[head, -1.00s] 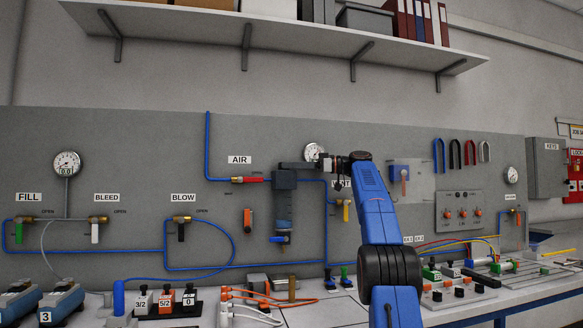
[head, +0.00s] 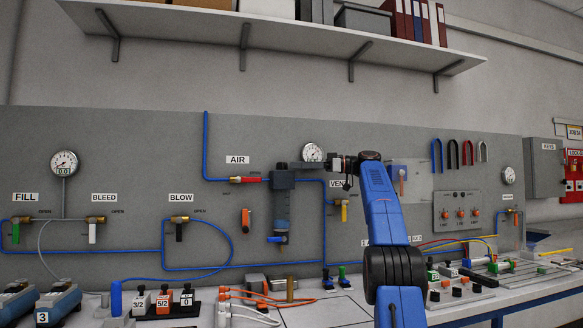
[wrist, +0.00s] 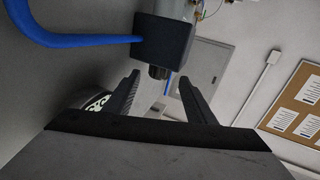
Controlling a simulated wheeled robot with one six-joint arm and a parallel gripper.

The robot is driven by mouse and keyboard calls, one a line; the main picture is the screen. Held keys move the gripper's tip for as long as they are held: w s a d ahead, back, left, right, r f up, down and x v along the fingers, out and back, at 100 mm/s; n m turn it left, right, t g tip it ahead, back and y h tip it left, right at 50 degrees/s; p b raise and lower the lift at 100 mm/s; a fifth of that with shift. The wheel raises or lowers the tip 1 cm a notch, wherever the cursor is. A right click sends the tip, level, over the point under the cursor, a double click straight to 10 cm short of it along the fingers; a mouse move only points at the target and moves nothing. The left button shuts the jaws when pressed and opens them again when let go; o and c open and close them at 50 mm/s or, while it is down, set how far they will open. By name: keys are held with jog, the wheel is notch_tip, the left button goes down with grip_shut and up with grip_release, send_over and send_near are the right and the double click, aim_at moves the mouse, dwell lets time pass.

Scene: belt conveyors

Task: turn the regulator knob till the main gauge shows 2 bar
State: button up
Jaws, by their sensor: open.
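The regulator (head: 283,180) is a dark block on the grey panel, right of the AIR label, with a bowl hanging below it. Its block (wrist: 165,42) also shows at the top of the wrist view. The small ribbed knob (wrist: 158,72) sticks out from it towards my gripper. My gripper (wrist: 160,80) is open, with its fingertips on either side of the knob and gaps between. A round white gauge (head: 312,152) sits just above my gripper in the head view. Part of a gauge face (wrist: 94,101) shows behind the left finger. I cannot read its needle.
A blue hose (wrist: 70,35) runs to the block. Another gauge (head: 64,163) is at the left and one (head: 508,175) at the right. A shelf (head: 270,32) runs overhead.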

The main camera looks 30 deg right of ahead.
jog(key=v, duration=1.3)
jog(key=shift+s+d, duration=0.15)
jog(key=shift+d, duration=0.1)
jog(key=shift+r, duration=0.1)
